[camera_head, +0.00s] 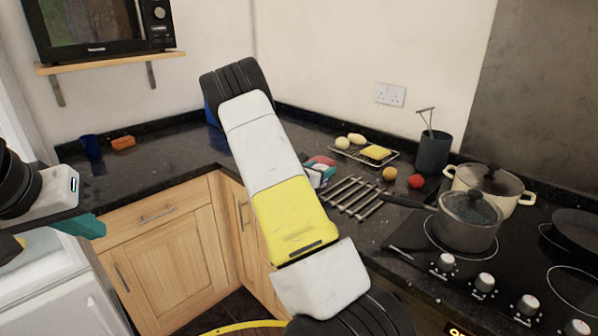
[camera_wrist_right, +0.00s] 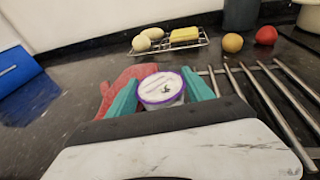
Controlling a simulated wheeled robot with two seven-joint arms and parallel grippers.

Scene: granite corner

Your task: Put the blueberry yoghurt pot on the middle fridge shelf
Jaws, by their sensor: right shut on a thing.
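The yoghurt pot, with a pale lid and purple rim (camera_wrist_right: 161,88), is between the teal fingers of my right gripper (camera_wrist_right: 160,95) in the right wrist view. The gripper is shut on it, over the dark worktop. In the head view my right arm crosses the middle and hides most of this gripper; a bit of teal finger (camera_head: 328,173) shows beside it. My left gripper (camera_head: 82,226) is at the left edge, with teal fingers; its opening cannot be made out. A white fridge-like unit (camera_head: 75,305) stands at the lower left, mostly cut off; its middle shelf cannot be made out.
A red mitt-like item (camera_wrist_right: 125,82) lies behind the pot. A metal bar rack (camera_head: 358,197) is beside it. A wire tray (camera_head: 378,158) holds a yellow sponge; pots (camera_head: 467,220) stand on the hob. A blue cup (camera_head: 91,147) and orange block (camera_head: 123,142) are at the left.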

